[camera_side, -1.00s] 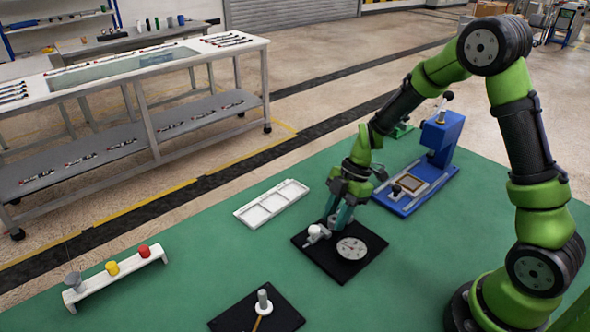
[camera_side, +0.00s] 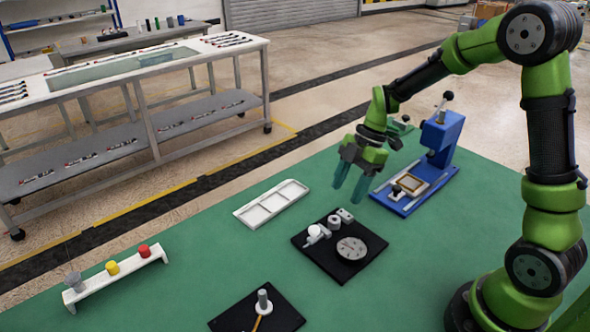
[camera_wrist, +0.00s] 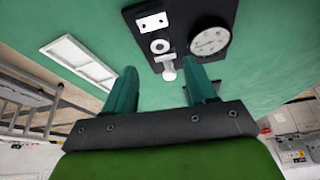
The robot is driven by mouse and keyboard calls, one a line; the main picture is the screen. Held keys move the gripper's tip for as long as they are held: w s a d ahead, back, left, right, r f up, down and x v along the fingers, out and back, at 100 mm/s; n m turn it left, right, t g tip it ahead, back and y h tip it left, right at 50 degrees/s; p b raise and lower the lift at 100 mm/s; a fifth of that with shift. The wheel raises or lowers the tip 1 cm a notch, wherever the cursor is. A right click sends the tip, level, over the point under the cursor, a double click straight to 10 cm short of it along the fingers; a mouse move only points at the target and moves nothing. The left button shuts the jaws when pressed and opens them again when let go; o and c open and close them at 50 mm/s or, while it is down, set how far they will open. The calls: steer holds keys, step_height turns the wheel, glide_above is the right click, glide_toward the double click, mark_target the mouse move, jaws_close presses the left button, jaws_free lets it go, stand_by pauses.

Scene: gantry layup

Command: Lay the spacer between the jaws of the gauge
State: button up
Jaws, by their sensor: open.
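The gauge is a black plate (camera_side: 325,263) with a round white dial (camera_side: 351,250) on the green table; the wrist view also shows its plate (camera_wrist: 186,18) and dial (camera_wrist: 209,40). Its jaws are a pale block with two holes (camera_wrist: 152,22) and a white rod-like part (camera_wrist: 167,67). The spacer, a short pale ring (camera_side: 334,221), sits upright between them; its top with a dark hole shows in the wrist view (camera_wrist: 160,46). Whether it touches either jaw I cannot tell. My gripper (camera_side: 351,187) is open and empty, above and behind the gauge.
A white tray with compartments (camera_side: 271,203) lies left of the gauge. A blue press (camera_side: 441,140) stands behind right. A white rack (camera_side: 116,278) with grey, yellow and red pieces is front left. A black plate with a grey post (camera_side: 263,300) is at the front. Green table between is clear.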

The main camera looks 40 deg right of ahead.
steer(key=s+a+r+m+t+h, duration=0.2)
steer(key=s+a+r+m+t, duration=0.2)
steer(key=s+r+m, duration=1)
steer(key=r+m+t, duration=0.1)
steer(key=m+t, duration=0.1)
steer(key=m, duration=0.4)
steer(key=shift+m+t+h, duration=0.3)
steer(key=shift+m+t, duration=0.1)
